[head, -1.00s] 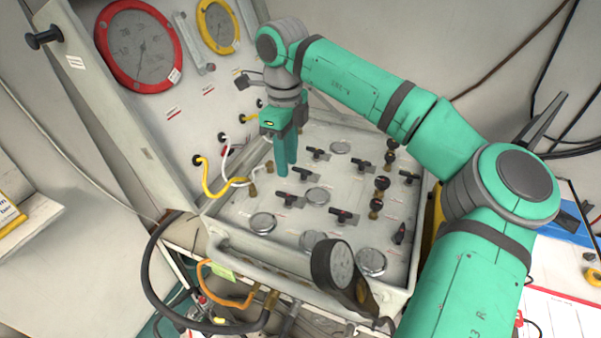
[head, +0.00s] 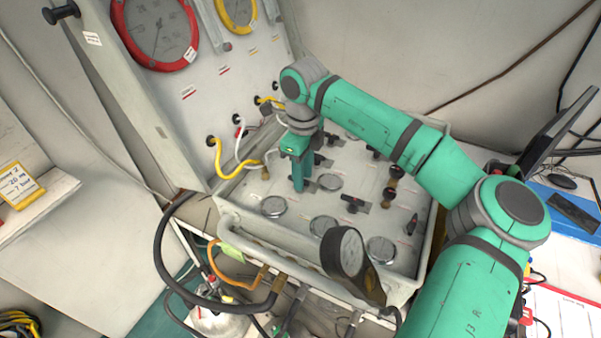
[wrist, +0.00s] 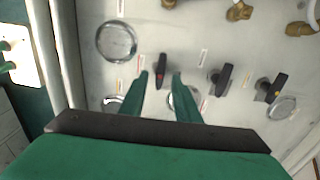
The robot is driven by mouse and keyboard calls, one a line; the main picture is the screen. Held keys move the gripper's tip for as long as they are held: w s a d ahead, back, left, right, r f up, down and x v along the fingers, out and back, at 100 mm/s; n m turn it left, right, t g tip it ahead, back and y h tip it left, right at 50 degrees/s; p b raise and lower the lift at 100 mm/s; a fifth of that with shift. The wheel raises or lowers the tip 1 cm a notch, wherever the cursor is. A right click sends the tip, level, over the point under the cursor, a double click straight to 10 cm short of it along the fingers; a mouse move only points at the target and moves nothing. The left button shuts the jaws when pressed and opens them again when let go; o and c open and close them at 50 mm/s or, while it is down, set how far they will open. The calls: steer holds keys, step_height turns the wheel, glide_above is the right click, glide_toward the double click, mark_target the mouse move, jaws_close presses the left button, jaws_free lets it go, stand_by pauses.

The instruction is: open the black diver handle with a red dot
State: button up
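A black handle (wrist: 161,65) stands on the light grey panel (head: 345,218), with a small reddish mark near its lower end in the wrist view. My gripper (wrist: 160,76) is open and empty. Its two green fingers point at this handle, which appears between and just beyond the tips; I cannot tell whether they touch. Two similar black handles stand to the right, a middle one (wrist: 222,78) and a far one (wrist: 273,88) with a reddish-orange spot. In the head view my gripper (head: 298,188) is low over the panel and hides part of the handles there.
Round silver discs, such as one (wrist: 117,42), lie flat on the panel. Brass fittings (wrist: 239,11) line one edge. A black round gauge (head: 343,252) rises at the front edge. Yellow and white hoses (head: 222,163) bend out of the upright gauge board at the left.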

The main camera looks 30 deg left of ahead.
steer(key=shift+s, duration=0.1)
steer(key=shift+c, duration=0.2)
steer(key=shift+a, duration=0.1)
jaws_close()
